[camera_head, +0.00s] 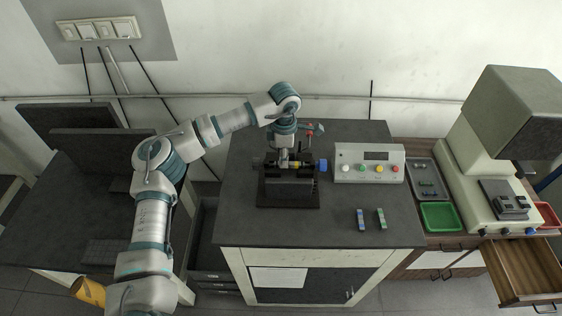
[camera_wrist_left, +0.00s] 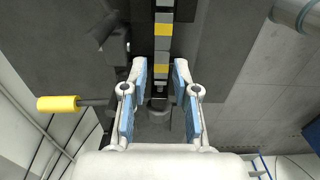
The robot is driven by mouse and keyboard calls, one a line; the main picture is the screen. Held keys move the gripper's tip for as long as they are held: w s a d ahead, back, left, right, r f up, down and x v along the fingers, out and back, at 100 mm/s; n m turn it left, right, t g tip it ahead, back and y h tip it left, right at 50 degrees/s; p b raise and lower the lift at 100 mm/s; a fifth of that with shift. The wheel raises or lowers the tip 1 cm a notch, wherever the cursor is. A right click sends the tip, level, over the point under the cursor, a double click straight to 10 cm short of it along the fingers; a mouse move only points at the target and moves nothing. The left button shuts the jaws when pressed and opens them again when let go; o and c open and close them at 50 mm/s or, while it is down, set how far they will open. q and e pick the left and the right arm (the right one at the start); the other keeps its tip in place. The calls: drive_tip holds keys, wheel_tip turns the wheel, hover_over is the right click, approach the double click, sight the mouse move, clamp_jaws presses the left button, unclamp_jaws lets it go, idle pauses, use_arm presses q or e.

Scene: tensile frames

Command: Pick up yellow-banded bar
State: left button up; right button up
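The yellow-banded bar (camera_wrist_left: 163,45), grey and dark with yellow bands, runs down from the top of the left wrist view toward the gap between my fingertips. In the head view only a small yellow part of it (camera_head: 296,163) shows at the black fixture (camera_head: 288,190), under my gripper. My left gripper (camera_wrist_left: 161,68) is open, one finger on each side of the bar's near end, with gaps visible on both sides. In the head view my left gripper (camera_head: 291,152) points down over the fixture and hides much of the bar. My right gripper is not in view.
A control box (camera_head: 368,164) stands to the right. Two small banded bars (camera_head: 361,219) (camera_head: 381,218) lie at the table's front right. A green tray (camera_head: 440,217) is farther right.

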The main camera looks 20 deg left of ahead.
use_arm(q)
drive_tip(key=shift+d+f, duration=0.1)
drive_tip(key=shift+f, duration=0.8)
drive_tip(key=shift+o, duration=0.2)
drive_tip(key=shift+s+d+f, duration=0.1)
drive_tip(key=shift+d+f, duration=0.1)
drive_tip(key=shift+d, duration=0.15)
drive_tip(key=shift+w+d, duration=0.15)
drive_tip(key=shift+w, duration=0.15)
clamp_jaws()
drive_tip(key=shift+s+r, duration=0.1)
drive_tip(key=shift+r, duration=0.1)
drive_tip(key=shift+a+r, duration=0.1)
drive_tip(key=shift+a, duration=0.1)
